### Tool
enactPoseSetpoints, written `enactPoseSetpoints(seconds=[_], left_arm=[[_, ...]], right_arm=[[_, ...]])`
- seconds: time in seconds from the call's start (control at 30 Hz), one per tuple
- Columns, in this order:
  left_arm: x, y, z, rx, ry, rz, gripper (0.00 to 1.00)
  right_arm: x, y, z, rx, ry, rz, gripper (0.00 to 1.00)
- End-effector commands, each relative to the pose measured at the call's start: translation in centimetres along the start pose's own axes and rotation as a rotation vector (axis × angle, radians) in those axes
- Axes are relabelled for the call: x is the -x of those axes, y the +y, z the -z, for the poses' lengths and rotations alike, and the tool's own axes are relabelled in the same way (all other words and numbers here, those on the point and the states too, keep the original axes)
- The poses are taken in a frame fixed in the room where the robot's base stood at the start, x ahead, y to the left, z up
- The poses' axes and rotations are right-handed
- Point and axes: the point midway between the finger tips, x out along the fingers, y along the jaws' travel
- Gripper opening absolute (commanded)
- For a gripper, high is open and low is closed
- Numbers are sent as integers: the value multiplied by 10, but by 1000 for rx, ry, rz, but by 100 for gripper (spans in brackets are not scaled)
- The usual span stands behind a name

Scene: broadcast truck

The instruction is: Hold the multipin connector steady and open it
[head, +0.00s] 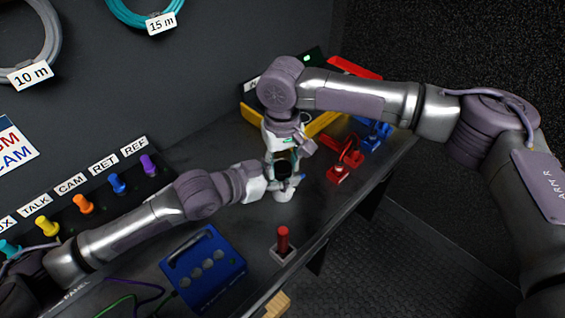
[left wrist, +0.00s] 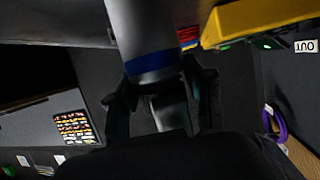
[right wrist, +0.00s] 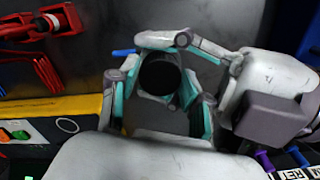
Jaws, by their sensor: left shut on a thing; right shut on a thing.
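The multipin connector (head: 283,168) is between my two grippers over the bench in the head view, mostly hidden by them. In the left wrist view it is a grey cylinder (left wrist: 148,40) with a blue band. My left gripper (left wrist: 165,88) is shut on it near the band. In the right wrist view its dark round end (right wrist: 160,75) faces the camera, between the fingers of my right gripper (right wrist: 158,95), which is shut on it from above. The left gripper (right wrist: 160,40) shows just beyond. I cannot tell whether the connector's two parts are joined or apart.
On the bench (head: 225,225) are a blue box (head: 205,270) with round sockets, a red-handled piece (head: 283,242), red parts (head: 345,160) and a yellow-edged case (head: 320,122). Coloured plugs (head: 83,203) line the wall side. The bench's front edge is at right.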

Motion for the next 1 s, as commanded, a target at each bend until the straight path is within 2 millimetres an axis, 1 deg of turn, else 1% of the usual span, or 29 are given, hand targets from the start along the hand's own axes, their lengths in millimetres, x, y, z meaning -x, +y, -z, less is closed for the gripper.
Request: enactPoseSetpoints(seconds=[0.07, 0.17, 0.3, 0.43, 0.53, 0.77, 0.8, 0.93, 1.0], left_arm=[[0, 0, 0, 0, -1, 0, 0], [0, 0, 0, 0, -1, 0, 0], [0, 0, 0, 0, -1, 0, 0], [0, 0, 0, 0, -1, 0, 0], [0, 0, 0, 0, -1, 0, 0], [0, 0, 0, 0, -1, 0, 0], [0, 0, 0, 0, -1, 0, 0], [0, 0, 0, 0, -1, 0, 0], [0, 0, 0, 0, -1, 0, 0]], right_arm=[[0, 1, 0, 5, 0, -1, 6], [0, 0, 0, 91, -1, 1, 5], [0, 1, 0, 337, -1, 1, 5], [0, 1, 0, 518, -1, 0, 5], [0, 1, 1, 577, -1, -2, 5], [0, 2, 1, 582, 0, -4, 5], [0, 2, 1, 582, 0, -4, 48], [0, 2, 1, 581, 0, -3, 70], [0, 2, 1, 581, 0, -3, 72]])
